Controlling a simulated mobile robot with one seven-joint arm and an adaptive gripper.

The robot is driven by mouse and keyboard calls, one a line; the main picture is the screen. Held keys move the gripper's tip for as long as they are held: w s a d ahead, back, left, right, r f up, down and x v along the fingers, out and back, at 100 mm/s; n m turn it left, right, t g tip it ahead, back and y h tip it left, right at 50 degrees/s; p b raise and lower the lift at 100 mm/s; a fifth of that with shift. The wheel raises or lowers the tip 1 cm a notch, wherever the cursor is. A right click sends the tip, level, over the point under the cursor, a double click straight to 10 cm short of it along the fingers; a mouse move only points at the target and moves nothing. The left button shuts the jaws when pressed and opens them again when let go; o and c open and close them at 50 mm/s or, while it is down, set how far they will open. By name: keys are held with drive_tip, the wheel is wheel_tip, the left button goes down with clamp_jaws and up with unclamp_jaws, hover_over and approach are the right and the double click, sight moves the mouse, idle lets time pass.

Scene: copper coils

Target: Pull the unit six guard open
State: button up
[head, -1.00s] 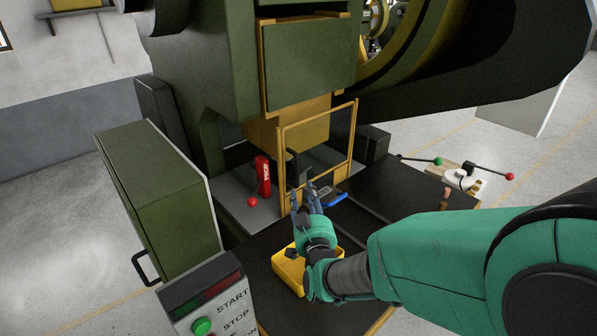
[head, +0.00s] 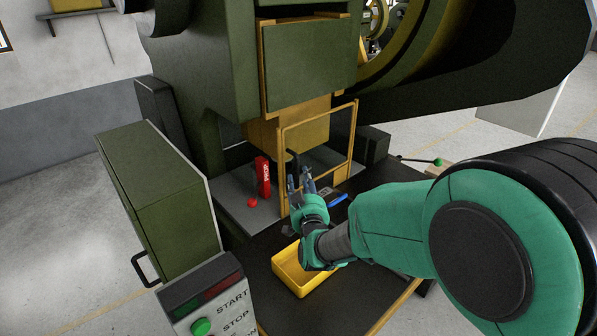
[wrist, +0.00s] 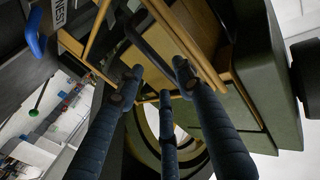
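The guard is a yellow frame (head: 318,117) standing upright in front of the press, below the green ram. It looks closed across the press opening. A black handle (head: 293,162) is at its lower left side. My gripper (head: 300,182) is at this handle, with its blue-grey fingers pointing up towards it. In the wrist view the fingers (wrist: 158,76) are spread apart, and a dark bar (wrist: 149,48), which looks like the handle, lies just beyond and between their tips. I cannot tell whether they touch it.
A red block (head: 263,177) and a red ball knob (head: 252,202) are left of my gripper. A blue-handled tool (head: 338,199) lies to its right. A yellow bin (head: 297,273) sits below my wrist. A START/STOP control box (head: 212,303) stands front left, beside a green cabinet (head: 160,195).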

sight(298, 184)
drive_tip(key=shift+w+a, duration=0.2)
drive_tip(key=shift+w, duration=0.7)
drive_tip(key=shift+w+a, duration=0.15)
drive_tip(key=shift+w, duration=0.8)
drive_tip(key=shift+w+a, duration=0.2)
drive_tip(key=shift+w, duration=0.7)
clamp_jaws()
